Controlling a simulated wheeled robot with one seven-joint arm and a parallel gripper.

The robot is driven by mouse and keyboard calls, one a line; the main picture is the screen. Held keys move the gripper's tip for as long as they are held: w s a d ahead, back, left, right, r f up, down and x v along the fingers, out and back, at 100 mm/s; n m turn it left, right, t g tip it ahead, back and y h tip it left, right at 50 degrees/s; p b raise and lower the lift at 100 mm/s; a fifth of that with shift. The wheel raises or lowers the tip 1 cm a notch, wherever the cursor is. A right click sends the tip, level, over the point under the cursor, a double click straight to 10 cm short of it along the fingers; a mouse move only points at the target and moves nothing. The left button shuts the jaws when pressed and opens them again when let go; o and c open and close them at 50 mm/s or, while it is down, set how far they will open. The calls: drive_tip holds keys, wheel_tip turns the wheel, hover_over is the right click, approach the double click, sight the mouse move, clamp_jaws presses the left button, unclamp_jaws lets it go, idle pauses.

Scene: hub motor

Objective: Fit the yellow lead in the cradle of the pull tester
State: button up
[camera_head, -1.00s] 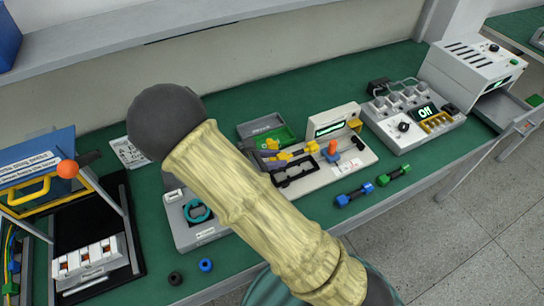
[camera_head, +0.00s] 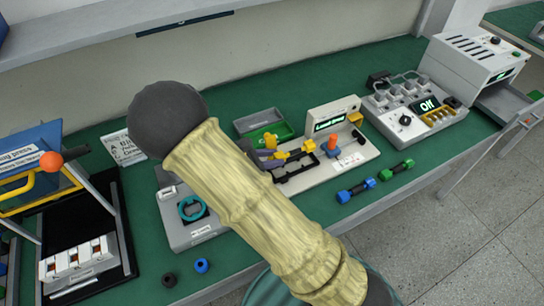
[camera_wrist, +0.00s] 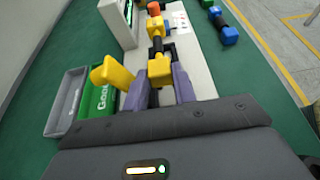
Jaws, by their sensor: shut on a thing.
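The yellow lead, with yellow blocks at its ends and a dark middle, shows in the wrist view (camera_wrist: 155,28) and the head view (camera_head: 308,146). My gripper (camera_wrist: 161,72) is shut on the lead's near end block, with a grey-purple finger on each side. My arm hides part of the bench.
A grey and green tray (camera_head: 262,124) stands behind the gripper. A blue lead (camera_head: 356,190) and a green lead (camera_head: 397,170) lie in front of the tester. A white multi-socket device (camera_head: 412,118) stands to the right.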

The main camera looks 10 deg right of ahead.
sight(272, 170)
drive_tip(key=shift+f+b, duration=1.65)
drive_tip(key=shift+f, duration=0.5)
drive_tip(key=shift+w, duration=0.1)
drive_tip(key=shift+s+a+p, duration=0.1)
drive_tip(key=shift+s+p, duration=0.25)
drive_tip(key=shift+w, duration=0.25)
drive_tip(key=shift+w+f, duration=0.1)
drive_tip(key=shift+f, duration=0.65)
